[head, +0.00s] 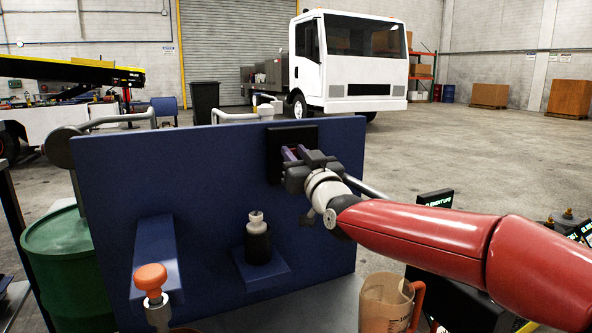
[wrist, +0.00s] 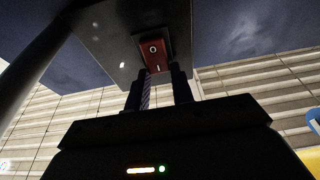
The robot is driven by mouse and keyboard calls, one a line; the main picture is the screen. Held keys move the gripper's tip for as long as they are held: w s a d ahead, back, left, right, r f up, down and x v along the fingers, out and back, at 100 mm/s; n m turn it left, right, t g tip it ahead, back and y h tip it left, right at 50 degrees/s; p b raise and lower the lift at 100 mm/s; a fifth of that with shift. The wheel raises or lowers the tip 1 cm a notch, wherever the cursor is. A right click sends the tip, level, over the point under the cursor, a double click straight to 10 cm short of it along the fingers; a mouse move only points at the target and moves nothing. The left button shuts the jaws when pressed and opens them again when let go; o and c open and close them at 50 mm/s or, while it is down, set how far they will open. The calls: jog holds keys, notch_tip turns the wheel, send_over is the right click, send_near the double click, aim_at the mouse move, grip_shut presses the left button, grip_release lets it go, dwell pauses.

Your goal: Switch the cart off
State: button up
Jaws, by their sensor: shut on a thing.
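The red rocker switch (wrist: 152,48) sits on a dark plate in the wrist view, with an O mark towards the top and an I mark below it. In the head view a black switch box (head: 280,138) is on the upper right of the blue panel (head: 200,180). My gripper (head: 292,153) reaches this box from the right. In the wrist view the fingers of my gripper (wrist: 161,76) are at the lower end of the red switch, one on each side, shut on it. The head view does not show the switch face, and its tilt is hard to tell.
An orange knob (head: 150,278) and a black post with a metal top (head: 257,240) stand before the panel. A clear brown jug (head: 385,305) is at the bottom right. A green drum (head: 65,265) is at left. A white truck (head: 350,60) stands on open floor behind.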

dwell(0.3)
jog(key=o, duration=1)
jog(key=shift+v, duration=0.8)
jog(key=p+v, duration=0.1)
jog(key=v, duration=0.5)
jog(key=shift+s+f, duration=0.1)
jog(key=shift+s, duration=0.05)
